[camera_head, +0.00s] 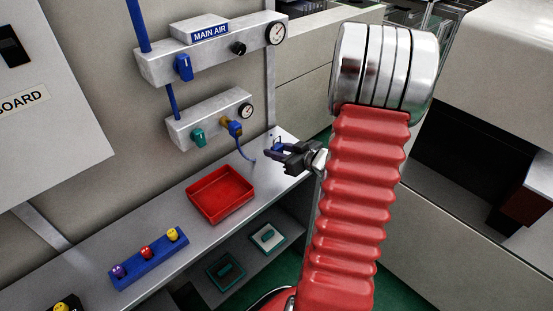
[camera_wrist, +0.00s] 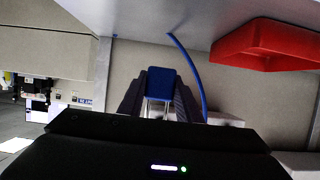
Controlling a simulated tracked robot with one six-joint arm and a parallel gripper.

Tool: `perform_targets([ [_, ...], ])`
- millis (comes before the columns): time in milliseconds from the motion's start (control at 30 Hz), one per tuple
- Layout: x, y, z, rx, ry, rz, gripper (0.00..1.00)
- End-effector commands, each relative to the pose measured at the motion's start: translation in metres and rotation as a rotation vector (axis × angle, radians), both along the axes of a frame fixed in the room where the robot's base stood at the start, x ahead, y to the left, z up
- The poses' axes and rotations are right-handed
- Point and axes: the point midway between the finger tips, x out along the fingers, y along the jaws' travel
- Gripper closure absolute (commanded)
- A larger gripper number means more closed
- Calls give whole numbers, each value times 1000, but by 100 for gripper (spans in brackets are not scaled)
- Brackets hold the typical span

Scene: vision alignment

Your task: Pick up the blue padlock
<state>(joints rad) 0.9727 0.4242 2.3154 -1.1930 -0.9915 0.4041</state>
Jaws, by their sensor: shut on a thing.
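The blue padlock is held between the fingers of my gripper. In the wrist view the padlock (camera_wrist: 168,83) shows its blue body just beyond the fingertips, with its metal shackle between the dark fingers of my gripper (camera_wrist: 158,105). In the head view my gripper (camera_head: 276,152) is above the back right end of the grey shelf, beside the red bellows arm. Only a small blue part of the padlock (camera_head: 277,142) shows there. I cannot tell whether the padlock touches the shelf.
A red tray (camera_head: 221,194) sits on the shelf (camera_head: 172,212), left of my gripper. A blue rack (camera_head: 150,258) with small padlocks stands farther left. A blue hose (camera_head: 240,148) hangs from the lower valve block (camera_head: 210,117) near my gripper. Grey cabinets stand at right.

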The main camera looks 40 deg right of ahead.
Motion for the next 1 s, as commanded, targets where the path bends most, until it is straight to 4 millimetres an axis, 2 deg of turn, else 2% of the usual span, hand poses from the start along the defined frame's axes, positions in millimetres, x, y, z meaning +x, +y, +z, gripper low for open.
perform_targets([
  [233, 0, 0, 13, 0, -1, -1, 93],
  [1000, 0, 0, 12, 0, -1, 0, 93],
])
